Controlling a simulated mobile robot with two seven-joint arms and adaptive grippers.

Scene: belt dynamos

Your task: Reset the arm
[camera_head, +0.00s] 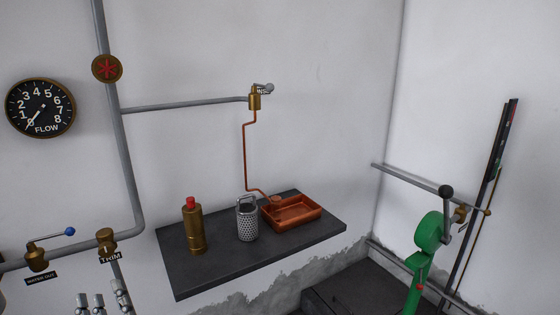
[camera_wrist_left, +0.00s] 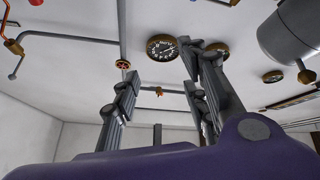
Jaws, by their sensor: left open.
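My left gripper (camera_head: 101,300) shows only by its grey fingertips at the bottom left edge of the head view, below the trim valve (camera_head: 107,240). In the left wrist view my left gripper (camera_wrist_left: 163,66) has its two fingers spread apart, with nothing between them but the wall and pipes behind. The rest of the left arm is out of the head view. My right gripper shows in neither view.
A dark shelf (camera_head: 185,278) holds a brass bottle (camera_head: 194,229), a perforated metal canister (camera_head: 247,220) and a copper tray (camera_head: 291,212). A blue-tipped lever (camera_head: 52,236) juts from the pipe at left. A green lever machine (camera_head: 428,232) stands at right.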

